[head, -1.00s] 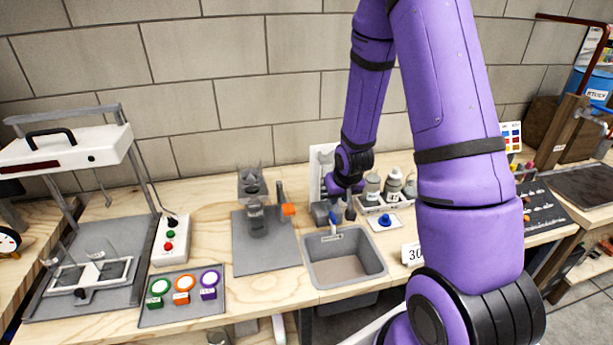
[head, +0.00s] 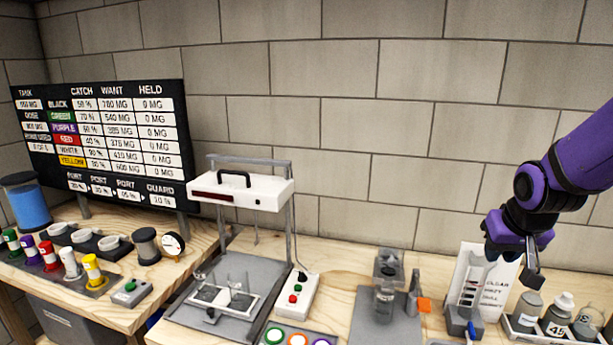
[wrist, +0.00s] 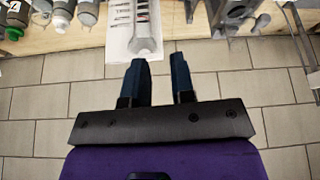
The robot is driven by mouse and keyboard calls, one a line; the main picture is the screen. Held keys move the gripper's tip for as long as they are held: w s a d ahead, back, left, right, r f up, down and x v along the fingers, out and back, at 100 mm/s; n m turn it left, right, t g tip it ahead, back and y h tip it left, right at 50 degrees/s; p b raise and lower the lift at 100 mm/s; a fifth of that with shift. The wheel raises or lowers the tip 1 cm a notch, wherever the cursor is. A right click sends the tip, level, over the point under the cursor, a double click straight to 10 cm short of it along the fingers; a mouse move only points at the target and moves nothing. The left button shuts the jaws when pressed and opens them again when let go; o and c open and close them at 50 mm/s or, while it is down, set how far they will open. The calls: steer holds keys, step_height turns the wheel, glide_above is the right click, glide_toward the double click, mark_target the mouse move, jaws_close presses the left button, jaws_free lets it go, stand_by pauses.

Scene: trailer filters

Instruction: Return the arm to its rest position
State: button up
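My purple arm comes in from the right edge of the head view. My gripper (head: 511,262) is above the back right of the bench, in front of the white chart card (head: 483,290) on its stand. In the wrist view my gripper (wrist: 160,82) shows two dark blue fingers set apart, with nothing between them. The card (wrist: 125,28) lies beyond the fingertips there, apart from them. The far side of the gripper is hidden in the head view.
Grey-capped bottles (head: 557,314) stand in a rack just below and right of my gripper. A glass jar apparatus (head: 385,298) and a white press with a handle (head: 241,190) stand to the left. A black board (head: 105,140) is at far left. The wall behind is bare.

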steer(key=s+a+r+n, duration=0.1)
steer(key=s+a+r, duration=0.2)
steer(key=s+r, duration=0.3)
steer(key=s+a+r+y, duration=0.1)
steer(key=s+a+r, duration=0.2)
steer(key=s+r, duration=0.4)
steer(key=s, duration=0.5)
steer(key=shift+a+n, duration=0.2)
steer(key=shift+n, duration=0.2)
